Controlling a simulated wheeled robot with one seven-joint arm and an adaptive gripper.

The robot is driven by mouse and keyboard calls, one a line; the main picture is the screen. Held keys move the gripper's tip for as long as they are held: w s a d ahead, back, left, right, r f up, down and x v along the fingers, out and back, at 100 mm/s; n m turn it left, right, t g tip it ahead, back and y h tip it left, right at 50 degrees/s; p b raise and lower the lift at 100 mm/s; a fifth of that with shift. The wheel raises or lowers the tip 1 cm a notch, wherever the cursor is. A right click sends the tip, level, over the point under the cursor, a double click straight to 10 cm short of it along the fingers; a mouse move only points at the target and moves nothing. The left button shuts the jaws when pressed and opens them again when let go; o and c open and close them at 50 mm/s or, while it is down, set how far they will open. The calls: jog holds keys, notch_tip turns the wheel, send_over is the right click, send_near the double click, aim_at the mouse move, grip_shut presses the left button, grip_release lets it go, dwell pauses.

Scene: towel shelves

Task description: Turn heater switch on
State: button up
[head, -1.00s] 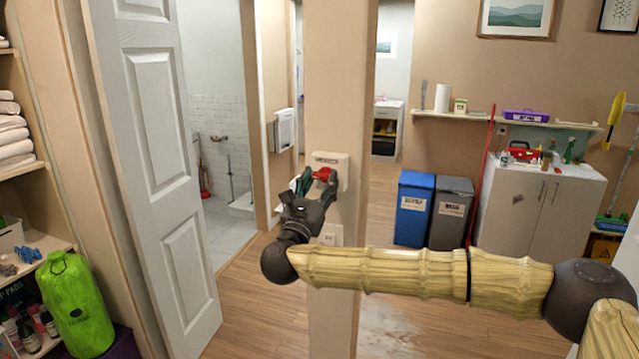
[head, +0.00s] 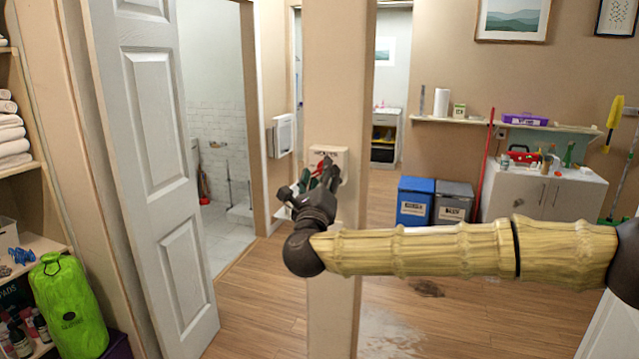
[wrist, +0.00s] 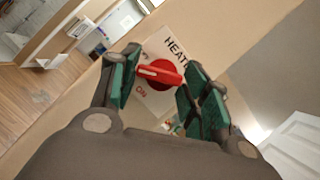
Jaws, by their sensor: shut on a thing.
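The heater switch is a red round knob with a raised bar (wrist: 160,73) on a white plate, which shows in the wrist view (wrist: 180,42) and on the post in the head view (head: 338,155). The plate reads "HEAT...", with "ON" below the knob's left end and another, unclear label above it. A pale mark on the bar points left, between the two labels. My gripper (head: 322,178) is at the plate, its green-padded fingers on either side of the bar in the wrist view (wrist: 158,84), shut on the knob. In the head view the fingers mostly hide the knob.
The plate is on a beige post (head: 335,80). A white door (head: 150,150) stands open at left, beside a shelf with towels and a green bag (head: 68,305). Blue (head: 415,202) and grey bins and a white cabinet (head: 540,195) stand behind.

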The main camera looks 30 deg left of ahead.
jog(key=shift+d+r+n+g+y+p, duration=0.15)
jog(key=shift+n+g+p, duration=0.4)
jog(key=shift+n, duration=1.55)
jog(key=shift+d+n+g+y+p, duration=0.15)
jog(key=shift+n+g, duration=0.85)
jog(key=shift+n, duration=1.1)
jog(key=shift+r+n+g+y+p, duration=0.1)
jog(key=shift+n+g+p, duration=0.5)
jog(key=shift+n, duration=1.5)
jog(key=shift+f, duration=0.1)
jog(key=o, duration=1)
jog(key=v, duration=1.1)
jog(key=shift+s+d, duration=0.25)
jog(key=shift+d, duration=0.05)
